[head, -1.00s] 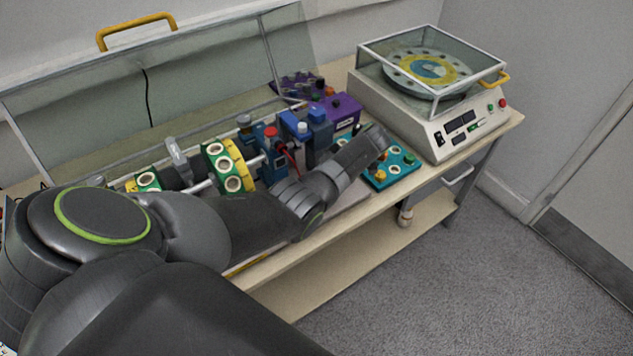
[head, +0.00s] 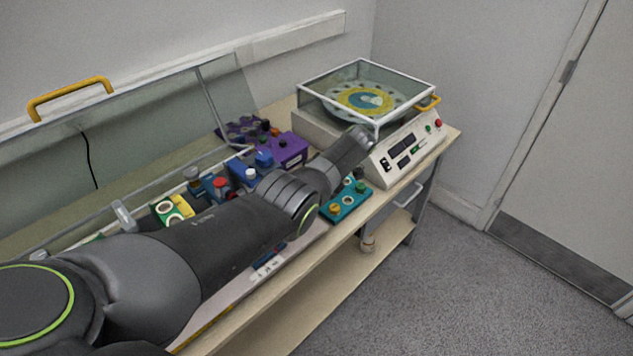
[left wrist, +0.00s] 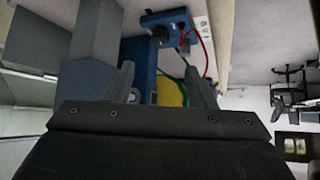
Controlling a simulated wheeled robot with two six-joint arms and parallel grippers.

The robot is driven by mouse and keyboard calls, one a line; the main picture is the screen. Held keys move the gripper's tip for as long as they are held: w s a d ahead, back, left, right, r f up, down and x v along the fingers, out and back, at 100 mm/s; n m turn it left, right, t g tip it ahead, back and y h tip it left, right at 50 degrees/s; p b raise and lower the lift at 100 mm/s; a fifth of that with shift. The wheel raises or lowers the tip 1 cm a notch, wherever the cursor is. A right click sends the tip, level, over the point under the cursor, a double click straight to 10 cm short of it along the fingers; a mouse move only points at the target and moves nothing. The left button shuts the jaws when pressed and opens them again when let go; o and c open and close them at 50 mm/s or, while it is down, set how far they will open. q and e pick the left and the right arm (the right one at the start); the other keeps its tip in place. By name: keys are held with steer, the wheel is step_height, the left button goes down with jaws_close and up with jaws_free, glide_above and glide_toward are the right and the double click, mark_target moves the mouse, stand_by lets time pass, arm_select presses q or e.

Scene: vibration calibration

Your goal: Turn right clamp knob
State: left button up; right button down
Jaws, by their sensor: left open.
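Blue clamp blocks (head: 250,172) stand in the bench rig in the head view. One carries a red knob (head: 220,183) and another a pale-topped knob (head: 251,174). I cannot tell for sure which is the right clamp knob. My left arm crosses in front of the rig and hides part of it; its gripper cannot be made out in the head view. In the left wrist view my left gripper (left wrist: 160,70) is open and empty. Beyond its fingers is a blue block (left wrist: 165,20) with a dark round knob (left wrist: 160,36) and a red wire. My right gripper is not in view.
A teal box with knobs (head: 346,208) sits at the bench's front edge. A purple box (head: 285,150) stands behind the arm. A cream machine with a clear cover (head: 400,150) stands at the bench's right end. The raised clear lid (head: 150,150) stands at the back. The floor in front is clear.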

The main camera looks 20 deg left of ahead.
arm_select(q)
steer(key=shift+b+v, duration=1.55)
steer(key=shift+v, duration=1.1)
